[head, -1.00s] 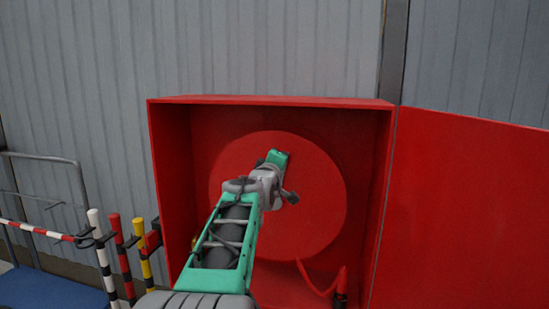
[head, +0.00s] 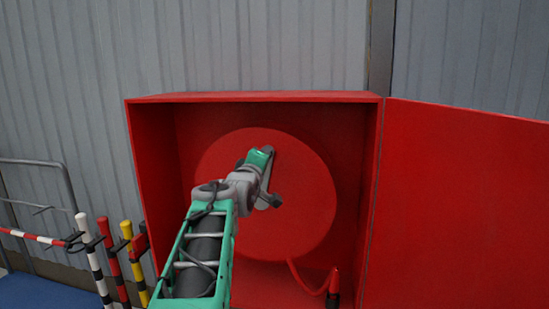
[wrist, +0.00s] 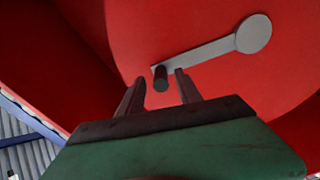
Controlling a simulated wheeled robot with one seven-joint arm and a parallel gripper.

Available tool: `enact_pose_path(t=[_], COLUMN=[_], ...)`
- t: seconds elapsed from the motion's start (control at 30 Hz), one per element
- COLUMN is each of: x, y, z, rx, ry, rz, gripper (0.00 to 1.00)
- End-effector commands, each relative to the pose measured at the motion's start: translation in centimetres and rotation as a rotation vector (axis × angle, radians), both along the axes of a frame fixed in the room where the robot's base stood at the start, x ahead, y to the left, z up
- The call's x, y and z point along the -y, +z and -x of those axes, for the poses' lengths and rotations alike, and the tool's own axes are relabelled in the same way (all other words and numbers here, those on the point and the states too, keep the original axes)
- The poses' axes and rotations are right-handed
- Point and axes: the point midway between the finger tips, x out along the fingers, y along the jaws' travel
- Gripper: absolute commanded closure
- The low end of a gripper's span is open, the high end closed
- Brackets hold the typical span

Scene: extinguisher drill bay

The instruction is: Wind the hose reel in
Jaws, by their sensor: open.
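The hose reel is a big red disc (head: 310,190) inside an open red cabinet (head: 150,180). It also fills much of the wrist view (wrist: 180,25). In the wrist view a grey crank (wrist: 205,52) runs from a round hub down left to a dark handle (wrist: 160,78). My gripper (head: 260,158) is at the upper middle of the disc; its fingertips are hidden in the head view. In the wrist view my gripper (wrist: 160,85) is open, with the handle between its two fingers in the picture. I cannot tell whether they touch it. Part of the crank is hidden in the head view.
A red hose (head: 303,284) hangs below the disc to a nozzle (head: 333,285). The cabinet door (head: 470,210) stands open at right. Striped posts (head: 110,260) and a blue trolley (head: 40,290) are at left. A grey corrugated wall (head: 240,45) is behind.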

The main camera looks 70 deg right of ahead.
Motion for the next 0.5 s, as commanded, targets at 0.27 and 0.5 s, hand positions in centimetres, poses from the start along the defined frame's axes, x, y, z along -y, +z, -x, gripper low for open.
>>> enact_pose_path(t=[0.27,0.5], x=[-5.5,-6.1], y=[0.3,0.2], z=[0.4,0.5], rx=[0.001,0.0], ry=[0.003,0.002], rz=[0.005,0.003], gripper=[0.59,0.59])
